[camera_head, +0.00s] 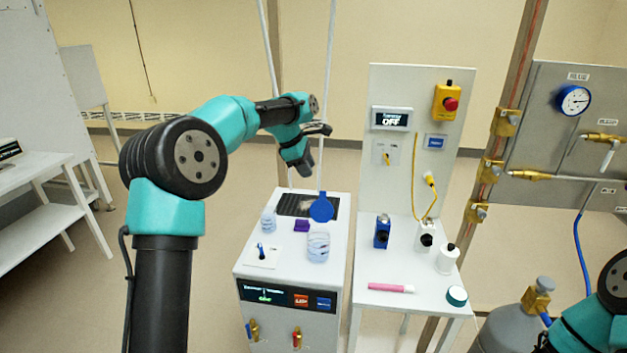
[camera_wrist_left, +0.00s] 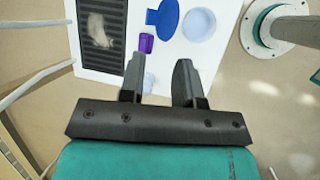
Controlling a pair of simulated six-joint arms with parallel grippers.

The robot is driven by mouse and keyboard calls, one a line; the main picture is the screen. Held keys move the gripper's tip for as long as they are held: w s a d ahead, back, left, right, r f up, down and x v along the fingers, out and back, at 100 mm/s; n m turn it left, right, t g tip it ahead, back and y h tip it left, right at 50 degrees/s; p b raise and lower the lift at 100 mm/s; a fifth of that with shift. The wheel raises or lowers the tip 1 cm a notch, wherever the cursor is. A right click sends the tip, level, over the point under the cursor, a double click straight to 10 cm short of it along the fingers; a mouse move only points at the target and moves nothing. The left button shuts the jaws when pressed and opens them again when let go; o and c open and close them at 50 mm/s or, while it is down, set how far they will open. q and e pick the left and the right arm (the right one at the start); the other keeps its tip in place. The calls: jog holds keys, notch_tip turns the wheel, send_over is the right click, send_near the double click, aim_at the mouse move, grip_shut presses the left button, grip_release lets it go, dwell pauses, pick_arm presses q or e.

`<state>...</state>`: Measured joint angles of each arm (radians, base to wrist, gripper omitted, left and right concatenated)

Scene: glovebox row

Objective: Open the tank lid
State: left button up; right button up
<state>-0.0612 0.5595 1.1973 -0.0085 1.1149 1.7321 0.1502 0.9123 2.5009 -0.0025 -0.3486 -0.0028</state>
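The tank appears to be the clear round vessel (camera_head: 318,246) on top of the white cabinet. Its blue round lid (camera_head: 321,208) stands up at the vessel's back side, swung off the opening. In the left wrist view the blue lid (camera_wrist_left: 168,17) with its tab lies beside the pale round mouth of the vessel (camera_wrist_left: 199,24). My left gripper (camera_head: 312,150) is above the back of the cabinet, apart from the lid. In its wrist view the left gripper (camera_wrist_left: 160,80) has its fingers spread with nothing held between them. My right gripper is out of view.
A purple block (camera_head: 301,225), a smaller clear jar (camera_head: 268,220) and a dark grille (camera_head: 296,204) are on the white cabinet (camera_head: 245,275). A side table (camera_head: 400,305) holds a blue bottle (camera_head: 382,231), white containers and a pink tube (camera_head: 390,288). A panel stands behind it.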

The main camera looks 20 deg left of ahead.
pick_arm(q)
jog(key=v, duration=0.7)
